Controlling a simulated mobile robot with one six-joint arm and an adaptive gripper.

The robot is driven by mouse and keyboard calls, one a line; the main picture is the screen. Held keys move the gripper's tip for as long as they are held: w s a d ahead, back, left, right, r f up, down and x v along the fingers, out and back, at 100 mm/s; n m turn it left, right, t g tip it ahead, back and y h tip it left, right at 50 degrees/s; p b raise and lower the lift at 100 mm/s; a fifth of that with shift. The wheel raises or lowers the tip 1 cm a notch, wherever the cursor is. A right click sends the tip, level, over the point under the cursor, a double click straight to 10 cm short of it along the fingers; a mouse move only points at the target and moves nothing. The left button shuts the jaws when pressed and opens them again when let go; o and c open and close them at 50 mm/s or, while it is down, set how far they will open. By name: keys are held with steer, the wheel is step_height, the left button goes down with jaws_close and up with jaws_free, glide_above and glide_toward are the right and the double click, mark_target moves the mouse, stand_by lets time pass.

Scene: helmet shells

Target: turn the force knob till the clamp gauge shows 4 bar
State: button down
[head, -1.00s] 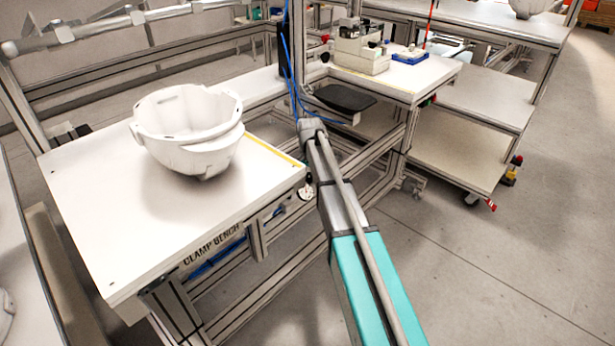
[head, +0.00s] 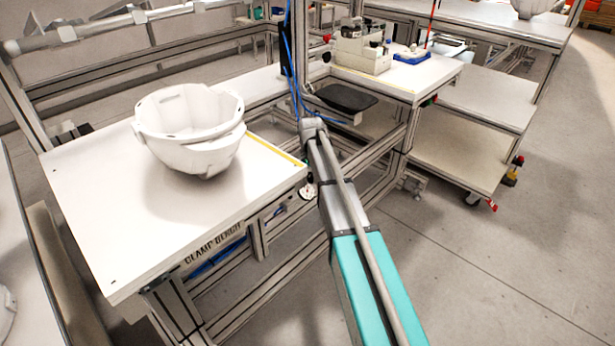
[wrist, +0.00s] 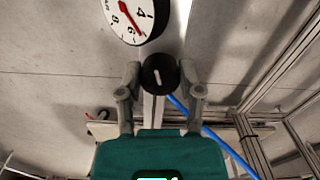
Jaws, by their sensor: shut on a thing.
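The clamp gauge (wrist: 133,17) is a white dial at the top of the wrist view, partly cut off by the edge. Its red needle points between the 4 and the 6. In the head view the gauge (head: 307,191) is small beside the bench's front edge, too small to read. My gripper and the knob are hidden there.
The clamp bench (head: 95,215) carries a white helmet shell (head: 190,130). A blue hose (wrist: 210,135) runs close to my gripper, near metal frame bars (wrist: 285,60). A second bench with a beige device (head: 362,48) stands behind. Open floor (head: 500,275) lies to the right.

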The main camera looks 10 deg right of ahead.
steer(key=shift+w+d, duration=0.1)
steer(key=shift+d, duration=0.15)
stand_by(0.4)
steer(key=c, duration=0.5)
jaws_free()
steer(key=shift+o, duration=1.2)
steer(key=shift+a, duration=0.1)
